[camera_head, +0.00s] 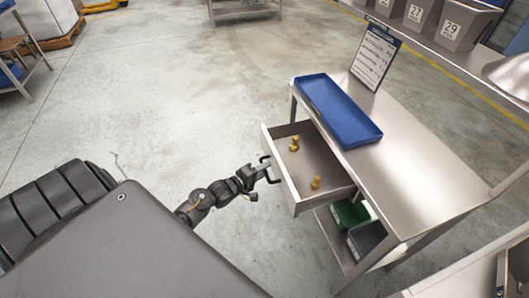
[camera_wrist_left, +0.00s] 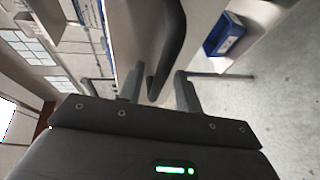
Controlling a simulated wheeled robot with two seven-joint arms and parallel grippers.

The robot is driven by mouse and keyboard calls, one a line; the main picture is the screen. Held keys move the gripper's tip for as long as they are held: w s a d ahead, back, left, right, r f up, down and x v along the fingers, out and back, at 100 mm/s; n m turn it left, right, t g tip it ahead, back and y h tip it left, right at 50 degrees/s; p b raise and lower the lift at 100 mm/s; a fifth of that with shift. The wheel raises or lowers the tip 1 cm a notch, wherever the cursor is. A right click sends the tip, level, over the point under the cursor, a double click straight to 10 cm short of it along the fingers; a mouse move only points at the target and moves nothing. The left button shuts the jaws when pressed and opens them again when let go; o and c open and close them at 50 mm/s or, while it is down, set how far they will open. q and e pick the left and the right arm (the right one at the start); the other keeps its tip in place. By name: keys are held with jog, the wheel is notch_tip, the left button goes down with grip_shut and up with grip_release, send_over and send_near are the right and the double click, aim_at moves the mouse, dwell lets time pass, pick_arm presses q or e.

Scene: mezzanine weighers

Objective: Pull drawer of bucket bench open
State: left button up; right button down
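The steel bucket bench (camera_head: 425,170) stands at the right in the head view. Its drawer (camera_head: 325,160) is pulled out toward me, with the inside showing. Several small brass-coloured pieces (camera_head: 315,182) are in it. The dark bar handle (camera_head: 265,158) is on the drawer front, and it shows large in the left wrist view (camera_wrist_left: 172,45). My left gripper (camera_head: 262,173) is at the handle. In the wrist view its fingers (camera_wrist_left: 159,88) are apart, with the lower end of the handle between or just beyond them. Contact cannot be told. My right gripper is not in view.
A blue tray (camera_head: 340,110) and an upright sign (camera_head: 375,55) are on the bench top. Green (camera_head: 348,214) and dark (camera_head: 367,237) bins sit on the lower shelf. Grey numbered bins (camera_head: 465,25) stand at the upper right. The concrete floor (camera_head: 180,90) left of the drawer is clear.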

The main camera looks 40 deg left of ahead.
pick_arm(q)
jog(key=v, duration=1)
jog(key=shift+b, duration=0.3)
jog(key=s+f+m+g+y, duration=0.15)
jog(key=s+f+m, duration=0.25)
jog(key=f, duration=0.4)
jog(key=s+a+f+m+g+y, duration=0.1)
jog(key=s+f+m+g, duration=0.3)
jog(key=f, duration=0.5)
jog(key=s+f+m+g+y, duration=0.1)
jog(key=s+f+m+g, duration=0.15)
jog(key=s+f, duration=0.4)
jog(key=s+d+f+m+g, duration=0.3)
jog(key=s+d+f, duration=0.3)
jog(key=s, duration=0.5)
jog(key=s+d+f+m+g, duration=0.3)
jog(key=s+d+f, duration=0.3)
jog(key=s+f, duration=0.4)
jog(key=shift+s+d+f+m+g, duration=0.25)
jog(key=shift+s+m+g, duration=0.1)
jog(key=shift+s, duration=0.45)
